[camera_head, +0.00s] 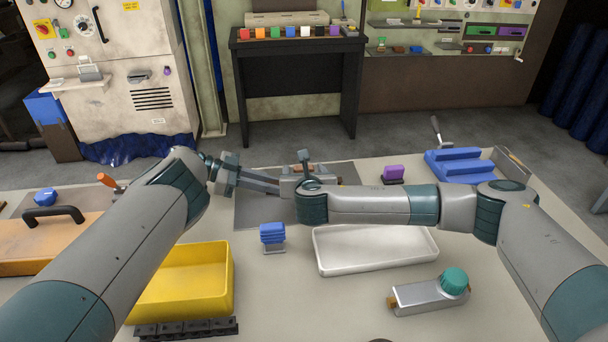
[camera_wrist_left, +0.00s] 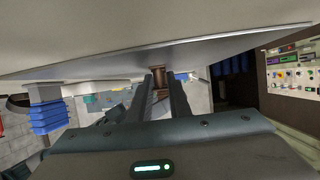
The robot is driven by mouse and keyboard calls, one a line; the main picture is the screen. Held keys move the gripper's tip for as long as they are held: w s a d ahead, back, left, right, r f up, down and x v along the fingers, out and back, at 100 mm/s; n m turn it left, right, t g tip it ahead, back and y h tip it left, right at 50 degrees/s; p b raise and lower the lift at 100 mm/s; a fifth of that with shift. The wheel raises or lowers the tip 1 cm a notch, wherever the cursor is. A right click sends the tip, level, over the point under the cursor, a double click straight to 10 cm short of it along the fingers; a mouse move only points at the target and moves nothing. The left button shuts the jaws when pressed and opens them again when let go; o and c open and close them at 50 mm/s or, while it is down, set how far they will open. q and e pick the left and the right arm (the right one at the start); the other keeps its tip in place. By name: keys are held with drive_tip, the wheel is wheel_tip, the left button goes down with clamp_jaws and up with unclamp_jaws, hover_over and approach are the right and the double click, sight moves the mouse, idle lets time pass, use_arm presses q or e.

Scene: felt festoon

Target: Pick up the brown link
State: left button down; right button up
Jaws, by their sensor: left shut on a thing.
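The brown link (camera_wrist_left: 159,78) shows in the left wrist view between the two fingertips of my left gripper (camera_wrist_left: 160,90), which is shut on it. In the head view my left gripper (camera_head: 274,185) reaches in from the left over the dark grey mat (camera_head: 262,214). The link cannot be made out clearly there. My right arm comes in from the right, and its wrist ends close to the left fingertips. The right gripper's fingers are largely hidden behind that wrist, so their opening cannot be seen.
A yellow bin (camera_head: 190,283) and a white tray (camera_head: 375,250) stand in front. A blue block stack (camera_head: 272,234) stands between them. A silver device with a teal knob (camera_head: 431,293) is at front right. A purple block (camera_head: 393,173) and a blue holder (camera_head: 461,164) stand at back right.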

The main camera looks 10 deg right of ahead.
drive_tip(key=shift+x, duration=1.5)
drive_tip(key=shift+s, duration=0.1)
drive_tip(key=c, duration=1.1)
